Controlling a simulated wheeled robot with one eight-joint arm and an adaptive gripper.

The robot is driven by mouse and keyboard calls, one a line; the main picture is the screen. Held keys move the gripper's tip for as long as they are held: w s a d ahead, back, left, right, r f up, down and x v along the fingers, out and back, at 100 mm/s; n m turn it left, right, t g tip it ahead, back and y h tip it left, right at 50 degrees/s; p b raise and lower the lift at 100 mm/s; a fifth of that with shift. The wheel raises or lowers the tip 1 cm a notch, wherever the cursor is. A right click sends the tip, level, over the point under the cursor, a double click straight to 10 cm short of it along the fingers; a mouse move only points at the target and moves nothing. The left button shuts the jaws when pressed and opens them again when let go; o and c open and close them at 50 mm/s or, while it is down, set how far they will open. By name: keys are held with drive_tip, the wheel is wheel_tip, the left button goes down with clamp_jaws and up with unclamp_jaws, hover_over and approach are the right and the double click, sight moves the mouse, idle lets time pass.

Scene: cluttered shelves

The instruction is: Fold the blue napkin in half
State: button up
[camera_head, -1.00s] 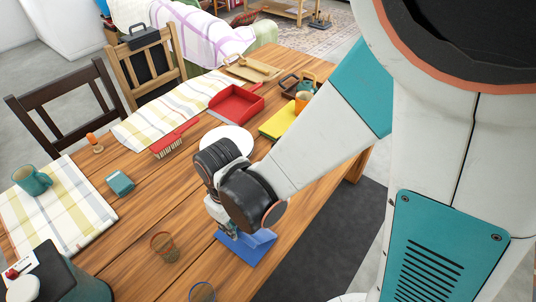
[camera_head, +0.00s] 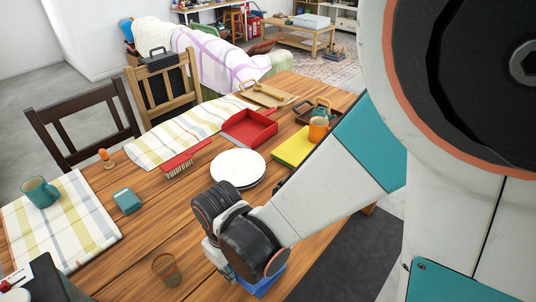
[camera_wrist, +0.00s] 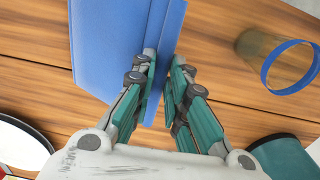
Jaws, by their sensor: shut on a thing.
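The blue napkin (camera_head: 266,285) lies at the front edge of the wooden table, mostly hidden behind my arm in the head view. In the wrist view the napkin (camera_wrist: 108,45) shows as a flat blue panel with a raised fold or edge along its right side. My gripper (camera_wrist: 164,62) is shut on that right-hand part, with one finger on each side of it. In the head view my gripper (camera_head: 222,268) points down at the table beside the napkin, and its fingertips are hard to make out.
A glass (camera_head: 166,268) stands left of my gripper. A blue-rimmed glass (camera_wrist: 280,62) stands close on the right in the wrist view. White plates (camera_head: 238,168), a yellow item (camera_head: 292,148), a red dustpan (camera_head: 249,127) and a teal box (camera_head: 128,201) lie farther back. Bare wood separates them.

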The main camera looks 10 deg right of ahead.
drive_tip(key=f+b, duration=0.1)
drive_tip(key=f, duration=0.1)
drive_tip(key=f+b, duration=0.1)
drive_tip(key=shift+s+a+b, duration=0.2)
drive_tip(key=shift+a+b, duration=0.1)
drive_tip(key=shift+b, duration=0.05)
drive_tip(key=shift+s+a+f+p, duration=0.15)
drive_tip(key=shift+f, duration=0.35)
drive_tip(key=shift+s+a+f+p, duration=0.1)
drive_tip(key=shift+a+f+p, duration=0.05)
drive_tip(key=shift+f, duration=0.35)
drive_tip(key=o, duration=0.9)
drive_tip(key=shift+c, duration=0.2)
wheel_tip(320, 180, up, 7)
drive_tip(key=p, duration=0.5)
